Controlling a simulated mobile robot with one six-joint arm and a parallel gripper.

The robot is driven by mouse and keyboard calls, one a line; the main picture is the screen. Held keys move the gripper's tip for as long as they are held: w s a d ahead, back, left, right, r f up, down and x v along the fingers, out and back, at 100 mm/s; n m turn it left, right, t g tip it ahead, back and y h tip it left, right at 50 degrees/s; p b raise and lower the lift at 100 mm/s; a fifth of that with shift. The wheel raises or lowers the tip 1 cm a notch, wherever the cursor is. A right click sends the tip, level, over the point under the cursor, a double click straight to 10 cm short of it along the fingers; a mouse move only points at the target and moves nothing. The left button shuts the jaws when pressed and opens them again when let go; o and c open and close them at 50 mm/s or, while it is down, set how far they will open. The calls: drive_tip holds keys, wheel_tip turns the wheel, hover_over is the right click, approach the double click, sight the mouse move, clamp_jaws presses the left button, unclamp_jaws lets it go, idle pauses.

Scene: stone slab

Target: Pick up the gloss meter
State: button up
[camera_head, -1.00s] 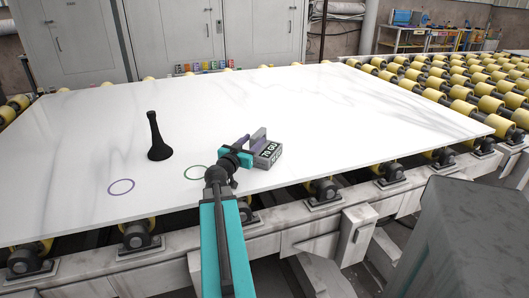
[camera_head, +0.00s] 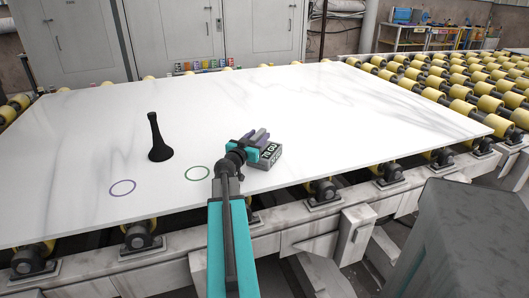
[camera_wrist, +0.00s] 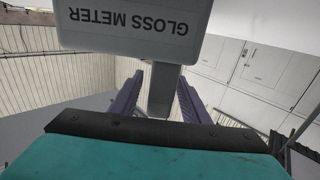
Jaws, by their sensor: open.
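The gloss meter (camera_head: 269,156) is a small grey box with a dark "70 GU" display, standing on the white slab near its front edge. In the wrist view its pale body (camera_wrist: 135,28) reads "GLOSS METER" upside down, and a grey handle (camera_wrist: 163,92) extends from it. My gripper (camera_head: 257,137) is at the top of the meter. In the wrist view my gripper (camera_wrist: 160,82) is open, with one purple finger on each side of the handle. Narrow gaps show between fingers and handle.
A black flared object (camera_head: 158,140) stands on the slab (camera_head: 300,105) to the left. A purple ring (camera_head: 122,188) and a green ring (camera_head: 197,173) are marked near the front. Yellow rollers (camera_head: 470,85) lie at the right. The slab behind the meter is clear.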

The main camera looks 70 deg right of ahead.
idle(0.5)
clamp_jaws()
idle(1.3)
